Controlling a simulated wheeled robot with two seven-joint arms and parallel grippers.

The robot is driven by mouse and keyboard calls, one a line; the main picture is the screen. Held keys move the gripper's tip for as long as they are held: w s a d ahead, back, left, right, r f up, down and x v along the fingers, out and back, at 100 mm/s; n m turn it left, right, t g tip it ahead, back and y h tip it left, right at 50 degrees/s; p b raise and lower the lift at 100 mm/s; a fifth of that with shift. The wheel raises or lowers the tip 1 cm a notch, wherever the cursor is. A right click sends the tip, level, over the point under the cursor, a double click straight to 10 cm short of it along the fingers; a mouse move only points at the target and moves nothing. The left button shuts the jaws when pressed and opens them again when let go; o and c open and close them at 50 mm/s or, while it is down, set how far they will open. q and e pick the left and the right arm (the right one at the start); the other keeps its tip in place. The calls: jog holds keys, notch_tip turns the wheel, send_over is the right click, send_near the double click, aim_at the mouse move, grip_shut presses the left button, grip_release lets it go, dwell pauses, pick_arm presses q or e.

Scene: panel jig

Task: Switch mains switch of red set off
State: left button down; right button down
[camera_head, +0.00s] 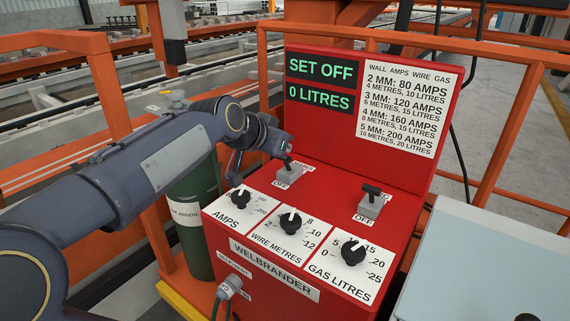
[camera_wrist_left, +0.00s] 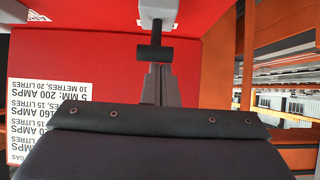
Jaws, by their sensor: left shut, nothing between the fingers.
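The red set (camera_head: 300,130) is a red welding box whose green display (camera_head: 321,83) reads SET OFF and 0 LITRES. Its left switch (camera_head: 289,174), partly covered by my gripper, has a grey base, a dark lever and an OFF label below; its upper label is mostly hidden. In the left wrist view, the switch's black crossbar (camera_wrist_left: 155,53) lies just beyond my fingertips; I cannot tell whether they touch. My left gripper (camera_head: 284,151) is shut and empty, close above this switch. It also shows in the left wrist view (camera_wrist_left: 157,70). My right gripper is out of view.
A second switch (camera_head: 371,204) stands to the right, with OFF below it. Three black dials sit in front: amps (camera_head: 238,198), wire metres (camera_head: 290,221) and gas litres (camera_head: 353,251). A green cylinder (camera_head: 194,220) stands left. Orange rails surround the set, and a pale grey cabinet (camera_head: 480,265) is at right.

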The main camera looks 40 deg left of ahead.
pick_arm(q)
jog(key=shift+s+t+b, duration=0.3)
jog(key=shift+t+b, duration=0.1)
jog(key=shift+b, duration=0.45)
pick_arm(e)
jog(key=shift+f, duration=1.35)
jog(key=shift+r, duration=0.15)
